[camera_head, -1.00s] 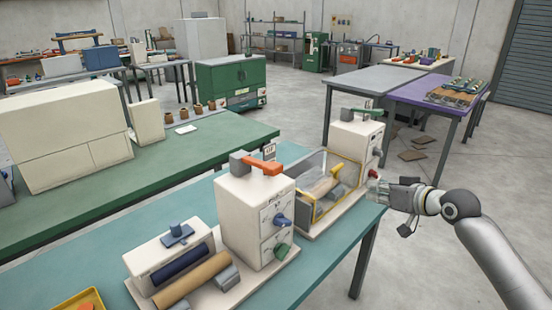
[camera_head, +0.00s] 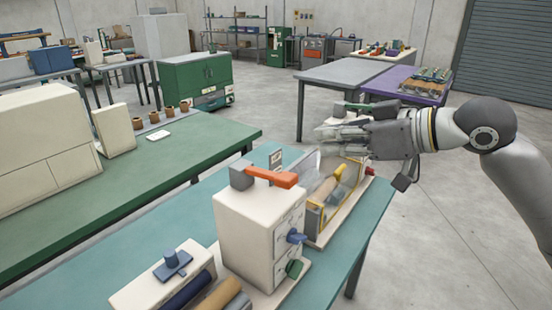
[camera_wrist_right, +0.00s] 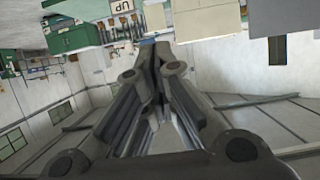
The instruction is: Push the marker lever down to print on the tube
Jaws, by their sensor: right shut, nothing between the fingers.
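A white box (camera_head: 245,235) on the teal table carries an orange lever (camera_head: 270,176) on a grey block on its top. A smaller white unit (camera_head: 140,296) at the bottom left has a blue lever (camera_head: 173,262) on top, with a tan tube (camera_head: 217,298) beside it. Another tan tube (camera_head: 322,190) lies behind a clear guard with a yellow frame. A green lever (camera_head: 366,108) shows behind my right gripper (camera_head: 328,133). That gripper is shut and empty above the guarded station, hiding most of the box there. I cannot tell which lever is the marker's. My left gripper is out of view.
The teal table (camera_head: 150,228) holds these stations close together. A green table (camera_head: 195,142) stands to the left, and grey (camera_head: 345,72) and purple (camera_head: 400,84) tables stand behind. Open floor (camera_head: 460,225) lies to the right.

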